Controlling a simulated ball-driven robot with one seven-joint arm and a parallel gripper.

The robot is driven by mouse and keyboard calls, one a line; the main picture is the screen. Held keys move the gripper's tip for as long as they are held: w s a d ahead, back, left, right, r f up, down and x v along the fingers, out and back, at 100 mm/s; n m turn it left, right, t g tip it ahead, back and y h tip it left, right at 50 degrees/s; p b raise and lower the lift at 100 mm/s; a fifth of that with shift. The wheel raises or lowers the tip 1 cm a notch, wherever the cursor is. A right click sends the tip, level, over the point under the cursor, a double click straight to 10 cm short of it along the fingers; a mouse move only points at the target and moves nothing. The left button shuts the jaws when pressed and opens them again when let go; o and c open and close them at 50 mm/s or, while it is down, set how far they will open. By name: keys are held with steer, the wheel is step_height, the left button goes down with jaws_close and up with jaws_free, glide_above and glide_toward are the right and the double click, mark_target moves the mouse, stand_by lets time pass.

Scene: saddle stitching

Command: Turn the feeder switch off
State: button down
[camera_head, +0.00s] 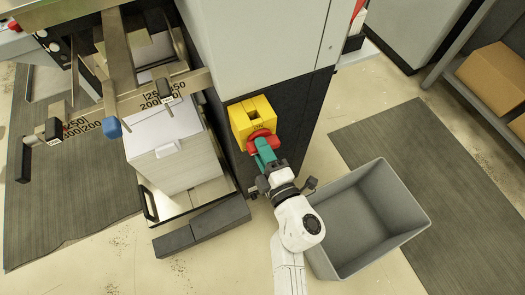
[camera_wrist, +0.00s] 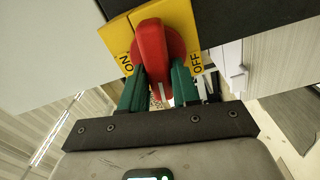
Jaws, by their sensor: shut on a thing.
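The feeder switch is a red rotary knob (camera_wrist: 152,45) on a yellow box (camera_head: 250,115) fixed to the dark side of the machine. In the wrist view, the yellow plate (camera_wrist: 182,17) carries the word ON at the left of the knob and OFF at the right. The knob's handle lies between the two words, roughly upright in that picture. My gripper (camera_head: 265,146) is at the knob, and its green fingers (camera_wrist: 158,80) are shut on the handle, one on each side. In the head view the fingers partly hide the red knob (camera_head: 262,134).
A grey open bin (camera_head: 385,195) stands on the floor close to the right of my arm. A stack of white paper (camera_head: 178,160) sits in the feeder at the left, with a dark step (camera_head: 203,228) below. A grey mat (camera_head: 440,165) lies at the right.

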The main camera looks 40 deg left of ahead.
steer(key=shift+f+n+b, duration=0.2)
steer(key=shift+n+b, duration=0.15)
steer(key=shift+n, duration=0.55)
steer(key=c, duration=0.9)
jaws_free()
steer(key=shift+d, duration=0.1)
steer(key=p+v, duration=0.1)
steer(key=v, duration=0.9)
steer(key=shift+s+d, duration=0.15)
steer(key=shift+d, duration=0.2)
